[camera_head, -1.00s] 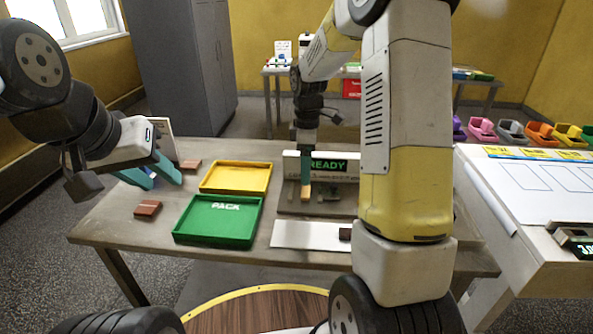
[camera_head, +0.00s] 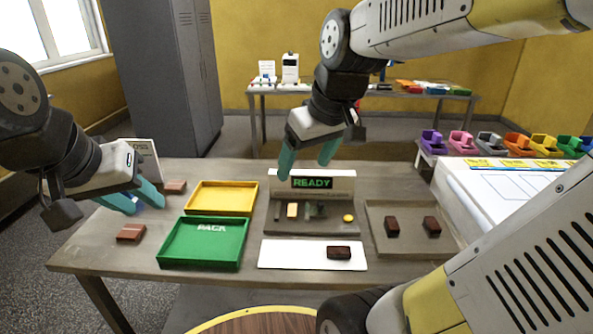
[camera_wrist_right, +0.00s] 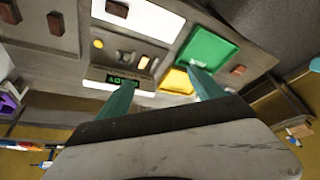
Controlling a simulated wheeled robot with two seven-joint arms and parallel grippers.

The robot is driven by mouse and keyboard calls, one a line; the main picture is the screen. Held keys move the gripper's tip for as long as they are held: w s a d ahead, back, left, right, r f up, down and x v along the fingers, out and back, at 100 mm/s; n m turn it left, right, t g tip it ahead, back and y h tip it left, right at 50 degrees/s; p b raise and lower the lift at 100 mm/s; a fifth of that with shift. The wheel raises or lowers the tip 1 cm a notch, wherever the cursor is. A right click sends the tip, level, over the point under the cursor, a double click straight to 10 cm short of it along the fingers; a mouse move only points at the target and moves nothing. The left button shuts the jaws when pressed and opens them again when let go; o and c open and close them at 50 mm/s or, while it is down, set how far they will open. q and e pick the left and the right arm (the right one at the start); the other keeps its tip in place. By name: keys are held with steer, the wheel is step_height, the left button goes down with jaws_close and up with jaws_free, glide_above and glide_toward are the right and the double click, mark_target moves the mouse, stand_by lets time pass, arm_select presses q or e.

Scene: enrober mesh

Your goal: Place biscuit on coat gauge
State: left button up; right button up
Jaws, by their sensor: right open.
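The coat gauge (camera_head: 311,225) is a grey-brown station with a lit READY display at its back; the display also shows in the right wrist view (camera_wrist_right: 122,79). A small tan block (camera_head: 292,210) is on its deck, beside dark fittings. A dark brown biscuit (camera_head: 339,252) lies on the white mat in front of the gauge. Two more dark biscuits (camera_head: 391,226) (camera_head: 432,226) lie in the tray at right. My right gripper (camera_head: 305,168) is open and empty, above and behind the gauge display. My left gripper (camera_head: 148,208) is open over the table's left side, apart from the biscuits.
A green PACK tray (camera_head: 200,262) and a yellow tray (camera_head: 221,186) stand left of the gauge. Reddish-brown blocks (camera_head: 131,233) (camera_head: 174,187) lie at far left. A yellow button (camera_head: 348,218) is on the gauge. Coloured bins line the white side table (camera_head: 500,190).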

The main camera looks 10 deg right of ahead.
steer(key=s+m, duration=0.1)
steer(key=s, duration=0.1)
steer(key=s+m+t, duration=0.1)
steer(key=s+m, duration=0.1)
steer(key=s, duration=0.1)
steer(key=shift+s+a+t, duration=0.3)
steer(key=shift+a, duration=0.05)
